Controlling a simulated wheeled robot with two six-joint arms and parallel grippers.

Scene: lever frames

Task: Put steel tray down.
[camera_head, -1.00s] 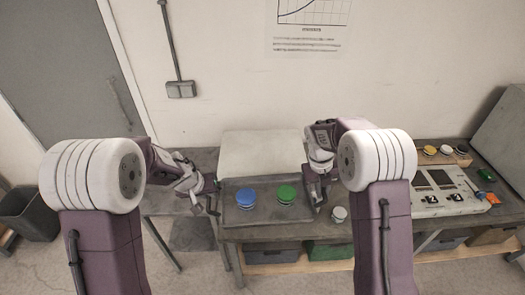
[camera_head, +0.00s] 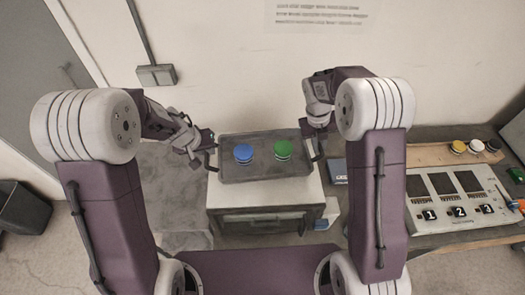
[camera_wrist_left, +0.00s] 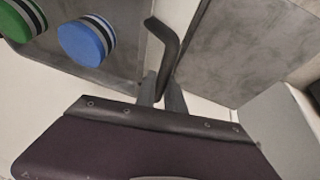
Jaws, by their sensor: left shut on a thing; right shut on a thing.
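The grey steel tray (camera_head: 265,174) is level over a white-topped cabinet (camera_head: 262,193); I cannot tell whether it touches the top. A blue disc stack (camera_head: 243,153) and a green one (camera_head: 283,150) stand on it. My left gripper (camera_head: 209,150) is shut on the tray's left handle. My right gripper (camera_head: 317,146) is shut at the tray's right side, its grip partly hidden. The left wrist view shows the tray (camera_wrist_left: 118,66) with both stacks, and the dark handle (camera_wrist_left: 168,45) between the fingers (camera_wrist_left: 162,95).
A workbench at right holds a panel numbered 1, 2, 3 (camera_head: 455,205) and a wooden strip (camera_head: 430,154) with small discs. A blue item (camera_head: 337,170) lies right of the cabinet. A bin (camera_head: 22,212) stands at far left. The wall is close behind.

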